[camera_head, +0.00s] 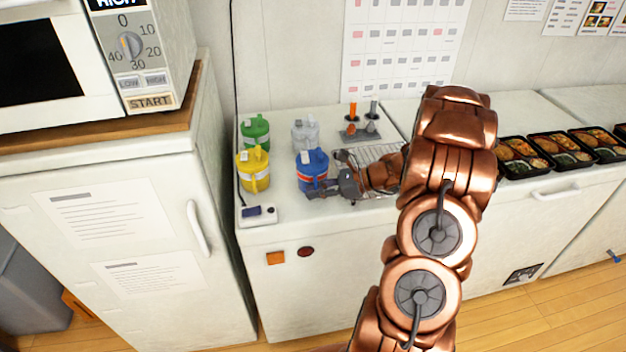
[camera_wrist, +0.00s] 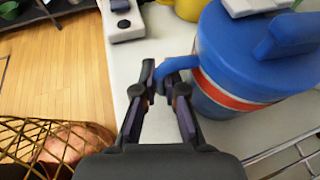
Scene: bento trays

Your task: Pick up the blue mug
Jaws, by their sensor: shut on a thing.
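The blue mug (camera_head: 311,172) stands upright on the white counter top, with a red-orange and white band and a blue lid. It fills the upper right of the wrist view (camera_wrist: 240,62). My gripper (camera_head: 322,191) is at the mug's front right in the head view. In the wrist view my gripper's fingertips (camera_wrist: 163,84) are closed on the mug's handle (camera_wrist: 176,65). The handle's tip is partly hidden between the fingers. The mug appears to rest on the counter.
A yellow mug (camera_head: 253,170), a green mug (camera_head: 256,132) and a clear-white mug (camera_head: 305,133) stand near the blue one. A wire rack (camera_head: 372,157) lies to its right. A power strip (camera_head: 257,215) is at the counter's front left. Bento trays (camera_head: 527,150) are far right.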

